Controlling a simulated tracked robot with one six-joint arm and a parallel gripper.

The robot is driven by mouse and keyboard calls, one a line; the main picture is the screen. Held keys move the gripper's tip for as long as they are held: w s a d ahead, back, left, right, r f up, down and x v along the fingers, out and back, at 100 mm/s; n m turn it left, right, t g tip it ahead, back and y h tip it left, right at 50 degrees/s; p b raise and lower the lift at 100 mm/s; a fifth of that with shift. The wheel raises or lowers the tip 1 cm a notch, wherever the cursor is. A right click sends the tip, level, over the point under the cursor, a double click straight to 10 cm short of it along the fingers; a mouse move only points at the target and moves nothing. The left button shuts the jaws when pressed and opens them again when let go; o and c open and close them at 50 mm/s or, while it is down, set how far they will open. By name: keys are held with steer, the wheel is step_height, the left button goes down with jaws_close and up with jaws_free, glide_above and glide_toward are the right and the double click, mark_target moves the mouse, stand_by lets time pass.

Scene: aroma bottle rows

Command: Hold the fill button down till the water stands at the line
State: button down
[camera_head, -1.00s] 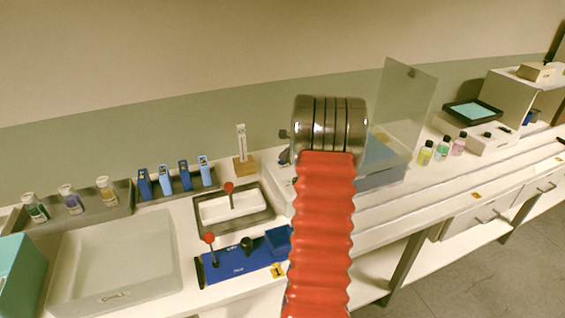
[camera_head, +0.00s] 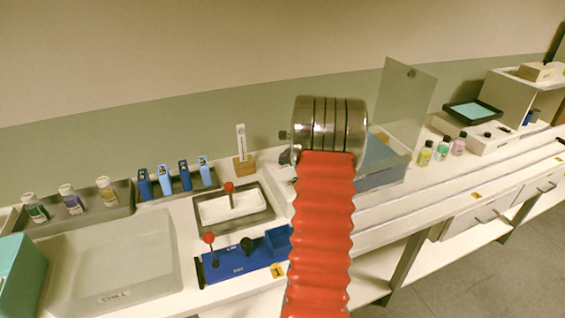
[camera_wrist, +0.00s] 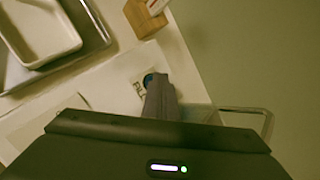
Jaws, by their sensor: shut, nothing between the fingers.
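My gripper (camera_wrist: 160,92) is shut and empty in the wrist view, its fingertips pointing down at a white surface. A round blue button (camera_wrist: 149,78) with a small printed label shows right at the fingertips, partly covered by them. I cannot tell whether they touch it or press it in. A clear rim (camera_wrist: 266,122) shows to the right of the fingers, partly hidden by my gripper body. In the head view my own red arm hides the gripper and button. A clear-walled container (camera_head: 388,181) stands right of the arm; no water line can be made out.
A wooden block with an upright white card (camera_head: 242,160) stands left of the arm, behind a white tray (camera_head: 213,207). A blue fixture with a red-knobbed lever (camera_head: 240,262) is in front. Several bottles stand at both sides. A clear panel (camera_head: 405,100) rises behind the container.

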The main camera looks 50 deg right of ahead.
steer(key=shift+r, duration=0.8)
steer(key=shift+r, duration=2.45)
